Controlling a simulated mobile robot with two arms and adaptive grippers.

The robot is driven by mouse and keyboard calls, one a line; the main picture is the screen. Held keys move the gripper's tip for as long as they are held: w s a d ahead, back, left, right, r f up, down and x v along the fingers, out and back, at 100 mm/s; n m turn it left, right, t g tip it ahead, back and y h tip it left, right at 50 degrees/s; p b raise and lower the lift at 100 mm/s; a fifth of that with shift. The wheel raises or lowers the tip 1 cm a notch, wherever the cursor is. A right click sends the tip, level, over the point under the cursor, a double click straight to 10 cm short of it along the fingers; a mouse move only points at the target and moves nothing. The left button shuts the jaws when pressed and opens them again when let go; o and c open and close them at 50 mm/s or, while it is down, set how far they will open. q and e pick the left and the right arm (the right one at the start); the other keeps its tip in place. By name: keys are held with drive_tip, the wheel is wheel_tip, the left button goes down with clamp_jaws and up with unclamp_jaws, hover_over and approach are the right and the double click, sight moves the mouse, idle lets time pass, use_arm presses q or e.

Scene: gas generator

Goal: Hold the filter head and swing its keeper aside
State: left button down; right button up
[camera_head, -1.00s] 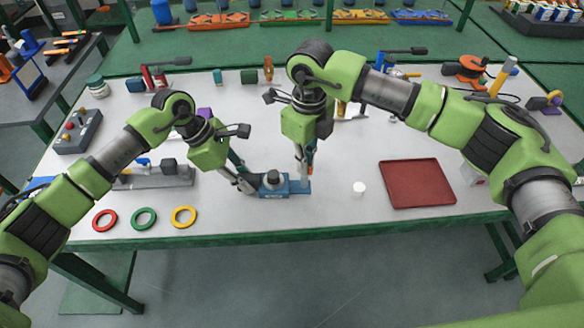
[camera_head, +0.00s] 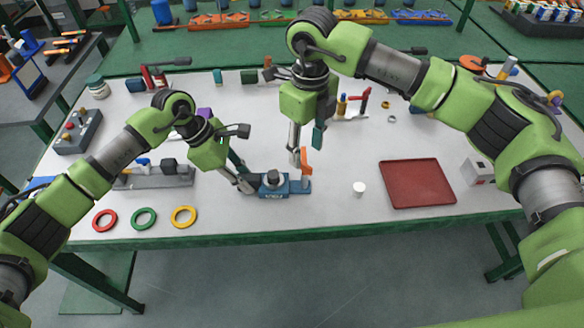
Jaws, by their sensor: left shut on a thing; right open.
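The filter head (camera_head: 272,181) is a blue block with a dark round knob on top, near the table's front edge. My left gripper (camera_head: 251,184) is shut on its left side; the fingertips are partly hidden. A flat blue plate (camera_head: 299,187) extends from its right side. The keeper (camera_head: 306,169) appears to be the upright orange piece at the plate's right end. My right gripper (camera_head: 305,152) is open, pointing down, with its fingertips around or just above the keeper's top. I cannot tell whether they touch it.
A red tray (camera_head: 418,184) and a small white cylinder (camera_head: 359,188) lie to the right. Red (camera_head: 104,220), green (camera_head: 143,218) and yellow (camera_head: 184,217) rings lie at the front left. A grey fixture (camera_head: 155,178) stands behind them. The table between keeper and tray is mostly clear.

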drive_tip(key=shift+r, duration=0.95)
use_arm(q)
drive_tip(key=c, duration=1.8)
unclamp_jaws()
drive_tip(key=shift+o, duration=0.2)
drive_tip(key=v, duration=1.2)
